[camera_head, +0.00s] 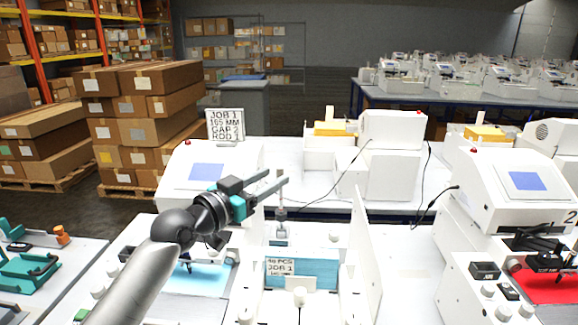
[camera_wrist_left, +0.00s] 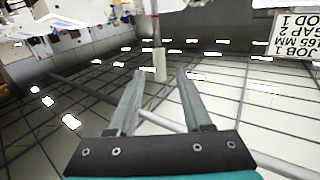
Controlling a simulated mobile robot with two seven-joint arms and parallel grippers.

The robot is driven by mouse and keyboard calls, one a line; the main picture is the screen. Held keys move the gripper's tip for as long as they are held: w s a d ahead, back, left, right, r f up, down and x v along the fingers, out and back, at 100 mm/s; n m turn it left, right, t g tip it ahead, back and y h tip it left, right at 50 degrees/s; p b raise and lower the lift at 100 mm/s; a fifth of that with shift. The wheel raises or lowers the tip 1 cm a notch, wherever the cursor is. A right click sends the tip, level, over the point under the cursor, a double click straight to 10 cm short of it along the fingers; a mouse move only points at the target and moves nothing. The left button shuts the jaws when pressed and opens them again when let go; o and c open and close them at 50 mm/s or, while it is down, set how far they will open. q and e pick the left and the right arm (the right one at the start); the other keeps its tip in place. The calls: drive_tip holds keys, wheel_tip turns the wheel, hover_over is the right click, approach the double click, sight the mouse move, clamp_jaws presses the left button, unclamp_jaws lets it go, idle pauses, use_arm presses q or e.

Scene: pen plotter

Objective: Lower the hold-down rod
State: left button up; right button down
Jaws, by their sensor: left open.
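My left gripper (camera_head: 277,178) is open and empty above the middle machine, its fingers pointing right and away. A thin upright grey rod (camera_head: 281,206) with a small block at its foot stands just below the fingertips, behind a stack of blue cards (camera_head: 318,270). It looks like the hold-down rod. In the left wrist view the two fingers (camera_wrist_left: 157,72) are spread, and a rod with a pale cylindrical end (camera_wrist_left: 160,65) shows between and beyond their tips. I cannot tell whether they touch it. My right gripper is not in view.
A sign (camera_head: 225,125) reads JOB 1, 165 MM, GAP 2, ROD 1. White side panels (camera_head: 367,255) flank the card stack. A white machine with a blue screen (camera_head: 522,181) stands right, and another screen (camera_head: 207,172) is behind my arm. Cardboard boxes (camera_head: 140,105) are stacked back left.

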use_arm(q)
drive_tip(key=x, duration=0.7)
clamp_jaws()
idle(0.5)
idle(1.0)
